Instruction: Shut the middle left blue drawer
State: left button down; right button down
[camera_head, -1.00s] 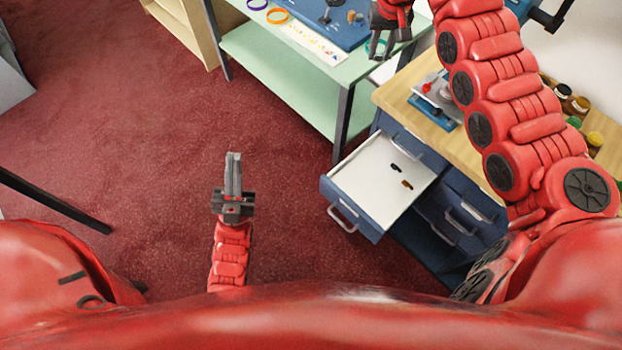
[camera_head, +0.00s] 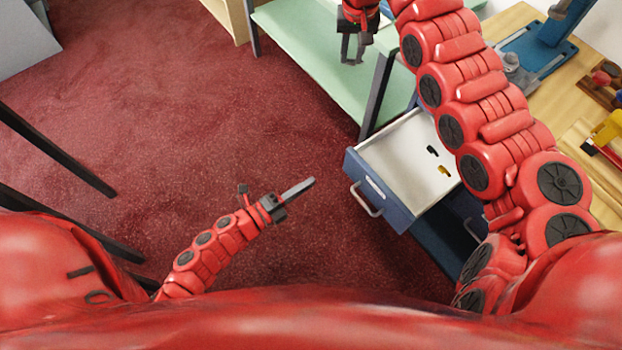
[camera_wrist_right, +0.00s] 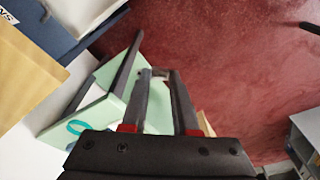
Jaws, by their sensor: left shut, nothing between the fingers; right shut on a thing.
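The open blue drawer (camera_head: 375,192) stands out from the cabinet at right of centre. Its white inside (camera_head: 400,150) holds a small black piece (camera_head: 432,151) and a small yellow piece (camera_head: 444,170). Its front has a metal handle (camera_head: 367,200). My left gripper (camera_head: 312,182) is shut and empty over the carpet, left of the drawer front and apart from it, its fingers pointing right. My right gripper (camera_head: 352,55) is over the green table's edge, away from the drawer. In the right wrist view its fingers (camera_wrist_right: 159,75) hold a small thing I cannot make out.
The green table (camera_head: 300,45) with a dark leg (camera_head: 378,95) stands behind the drawer. The wooden counter (camera_head: 510,30) carries a blue stand (camera_head: 535,50) and tools. My right arm hides part of the cabinet.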

aim_at(351, 156)
pick_arm(q)
jog(key=p+x, duration=0.1)
jog(key=x, duration=1)
jog(key=shift+r+p, duration=0.15)
jog(key=shift+p, duration=0.15)
jog(key=shift+w+d, duration=0.2)
jog(key=shift+d, duration=0.1)
